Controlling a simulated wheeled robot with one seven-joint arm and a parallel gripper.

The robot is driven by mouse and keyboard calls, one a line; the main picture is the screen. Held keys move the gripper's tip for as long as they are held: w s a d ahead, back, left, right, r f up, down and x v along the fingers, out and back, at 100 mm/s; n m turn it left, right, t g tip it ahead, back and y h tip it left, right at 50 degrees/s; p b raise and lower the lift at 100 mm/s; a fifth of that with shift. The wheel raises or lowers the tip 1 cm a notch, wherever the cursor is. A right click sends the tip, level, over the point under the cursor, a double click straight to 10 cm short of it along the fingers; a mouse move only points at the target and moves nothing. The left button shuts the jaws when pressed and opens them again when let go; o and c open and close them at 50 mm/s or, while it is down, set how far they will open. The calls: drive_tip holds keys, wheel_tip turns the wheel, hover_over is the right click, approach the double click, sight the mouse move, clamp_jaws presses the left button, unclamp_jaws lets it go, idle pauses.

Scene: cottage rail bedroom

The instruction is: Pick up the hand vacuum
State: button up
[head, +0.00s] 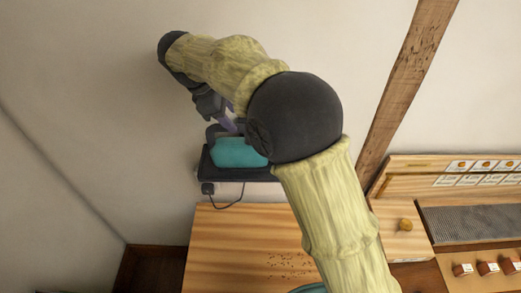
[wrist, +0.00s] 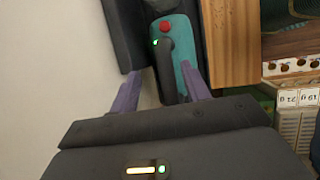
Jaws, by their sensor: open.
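The hand vacuum (head: 238,152) is teal with a dark handle and sits on a black wall-mounted shelf (head: 212,173). In the wrist view the hand vacuum (wrist: 183,52) shows its dark loop handle, a red button and a green light. My gripper (head: 229,126) is just above the vacuum, partly hidden by my arm in the head view. In the wrist view the purple fingers of my gripper (wrist: 162,70) are apart, with the handle between them. I cannot tell whether they touch it. My arm hides the vacuum's right end in the head view.
A black cord (head: 232,202) hangs below the shelf. A wooden surface (head: 235,240) lies beneath it. A pale wall is close behind and left. To the right are a wooden post (head: 408,80) and a wooden unit with labelled cards (head: 478,172) and small boxes.

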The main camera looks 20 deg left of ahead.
drive_tip(key=x, duration=0.1)
drive_tip(key=p+x, duration=0.1)
drive_tip(key=x, duration=0.1)
drive_tip(key=p+x, duration=0.1)
drive_tip(key=shift+s+f, duration=0.3)
drive_tip(key=shift+f, duration=0.15)
drive_tip(key=shift+w+f, duration=0.25)
drive_tip(key=shift+f, duration=0.05)
drive_tip(key=shift+s, duration=0.3)
drive_tip(key=shift+w, duration=0.15)
clamp_jaws()
drive_tip(key=shift+r, duration=0.1)
